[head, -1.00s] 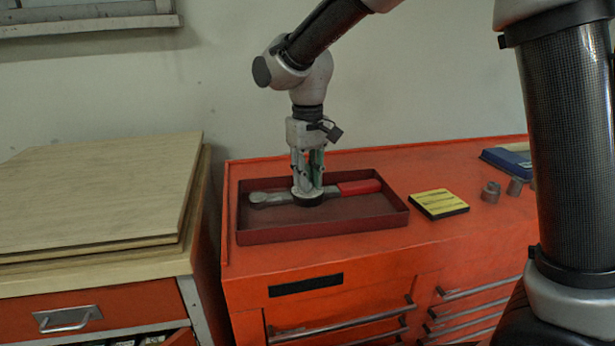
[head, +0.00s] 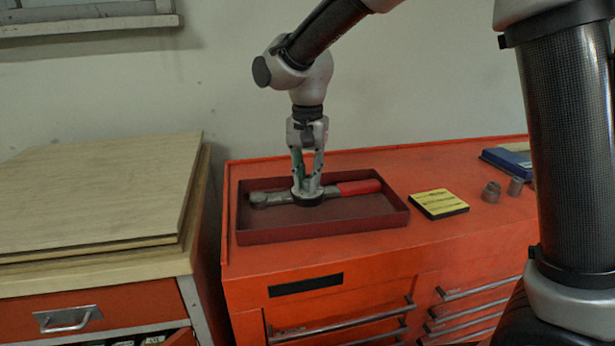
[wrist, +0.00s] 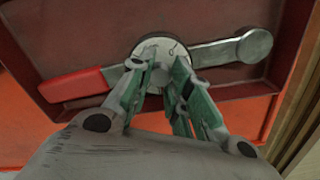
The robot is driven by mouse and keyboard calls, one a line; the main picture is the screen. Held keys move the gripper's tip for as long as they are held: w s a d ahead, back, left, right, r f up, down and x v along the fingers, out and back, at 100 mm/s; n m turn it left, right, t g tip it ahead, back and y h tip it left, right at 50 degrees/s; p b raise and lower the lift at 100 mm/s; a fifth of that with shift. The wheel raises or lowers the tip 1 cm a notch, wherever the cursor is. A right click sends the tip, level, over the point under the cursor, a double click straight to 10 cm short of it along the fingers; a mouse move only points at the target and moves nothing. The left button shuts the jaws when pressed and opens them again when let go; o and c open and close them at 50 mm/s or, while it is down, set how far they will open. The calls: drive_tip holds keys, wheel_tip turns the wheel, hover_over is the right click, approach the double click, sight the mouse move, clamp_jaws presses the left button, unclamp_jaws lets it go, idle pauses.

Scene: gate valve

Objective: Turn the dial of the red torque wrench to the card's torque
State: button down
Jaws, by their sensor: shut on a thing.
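The torque wrench (head: 356,187) lies in a dark red tray (head: 330,228) on the orange cabinet. Its red handle points right in the head view, and its grey round head (head: 258,198) is at the left. In the wrist view the red handle (wrist: 75,86) is at left and the grey head (wrist: 254,46) at right. The round dial (wrist: 160,42) is at the wrench's middle. My gripper (head: 307,192) points straight down and is shut on the dial; its fingers (wrist: 160,75) cover part of the dial's face. The dial's markings are too small to read.
A yellow and black card-like block (head: 438,203) lies right of the tray; its text is unreadable. Two grey metal sockets (head: 491,192) and a blue case (head: 509,160) are farther right. Wooden boards (head: 90,195) lie on the bench at left.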

sight(308, 181)
drive_tip(key=shift+m, duration=0.5)
drive_tip(key=c, duration=1.3)
unclamp_jaws()
wheel_tip(308, 181, up, 12)
